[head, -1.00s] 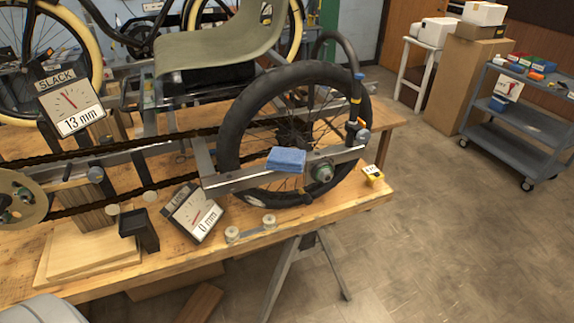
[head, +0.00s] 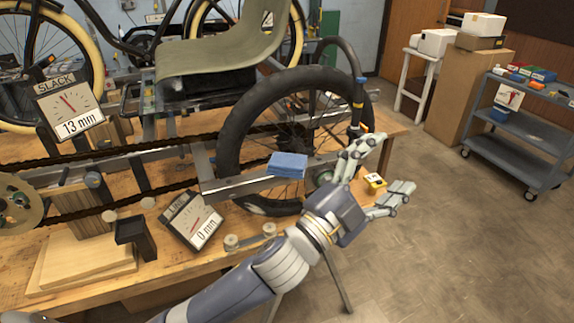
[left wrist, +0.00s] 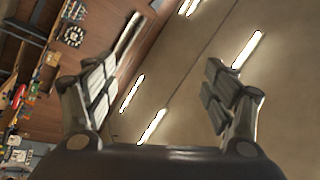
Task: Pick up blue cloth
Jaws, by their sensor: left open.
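The blue cloth (head: 288,164) is a small folded pad. It lies on the metal frame bar (head: 240,184) in front of the black rear tyre in the head view. My left gripper (head: 386,166) is open and empty, to the right of the cloth and apart from it, with its fingers pointing up and right. It hides the right end of the bar and part of the wheel's lower right. In the left wrist view the open fingers (left wrist: 172,75) show with nothing between them, and the cloth is out of view. My right gripper is not in view.
The wooden workbench (head: 75,290) carries the trike frame and chain. A gauge reading 0 mm (head: 192,222), a black block (head: 136,238) and a small yellow item (head: 375,182) sit on it. A grey cart (head: 515,147) stands at right, with open floor between.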

